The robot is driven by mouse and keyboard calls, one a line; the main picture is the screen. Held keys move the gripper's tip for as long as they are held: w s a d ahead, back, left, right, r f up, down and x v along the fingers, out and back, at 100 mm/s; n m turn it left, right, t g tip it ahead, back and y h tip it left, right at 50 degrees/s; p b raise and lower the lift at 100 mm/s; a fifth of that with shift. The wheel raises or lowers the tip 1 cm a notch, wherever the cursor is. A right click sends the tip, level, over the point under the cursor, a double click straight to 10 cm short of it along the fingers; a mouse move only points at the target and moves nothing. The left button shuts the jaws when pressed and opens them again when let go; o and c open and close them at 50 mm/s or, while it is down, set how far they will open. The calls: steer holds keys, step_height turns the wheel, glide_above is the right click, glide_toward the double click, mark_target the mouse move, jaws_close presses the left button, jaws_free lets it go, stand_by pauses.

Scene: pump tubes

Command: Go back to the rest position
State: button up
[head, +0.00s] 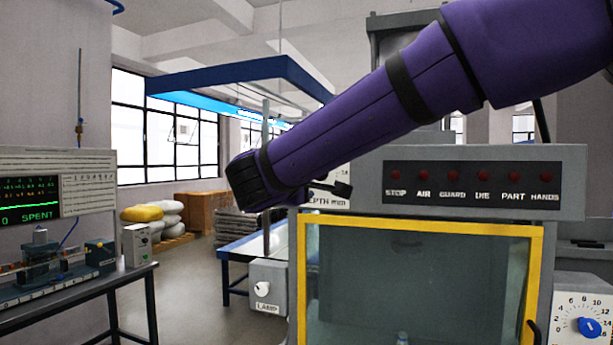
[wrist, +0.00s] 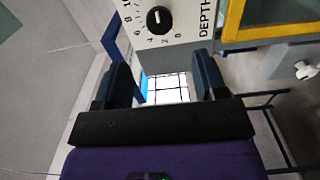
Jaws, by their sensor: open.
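My gripper (wrist: 163,76) is open in the wrist view, its two dark fingers apart with nothing between them. In the head view my purple arm reaches down from the upper right to a black wrist, and part of my gripper (head: 341,187) shows in front of the machine's upper left corner. The DEPTH dial panel (wrist: 185,28) with its black knob (wrist: 158,19) lies beyond the fingers in the wrist view. In the head view this panel (head: 326,203) is partly hidden behind my gripper and arm.
The machine has a yellow-framed guard window (head: 420,275) and a row of red lamps (head: 470,177). A LAMP box (head: 268,287) is at its left, a blue-knob dial (head: 585,325) at its right. A bench (head: 85,285) with a test rig stands left. Floor between is clear.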

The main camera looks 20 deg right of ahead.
stand_by(0.3)
steer(key=s+d+f+m+g+y, duration=0.1)
steer(key=s+d+f+m+g, duration=0.3)
steer(key=s+d, duration=0.35)
steer(key=s+d+f+m+g+y, duration=0.2)
steer(key=s+d+f+g, duration=0.25)
steer(key=s+d, duration=0.3)
steer(key=s+a+f+m+y, duration=0.1)
steer(key=s+f+m+y, duration=0.1)
steer(key=s, duration=0.5)
steer(key=s+a+f+m+y, duration=0.1)
steer(key=s+f+m+y, duration=0.1)
steer(key=s+f+y, duration=0.3)
step_height(320, 180, down, 2)
steer(key=shift+s+f+m+g+y, duration=0.15)
steer(key=shift+s+m+g+y, duration=0.2)
steer(key=shift+s, duration=0.8)
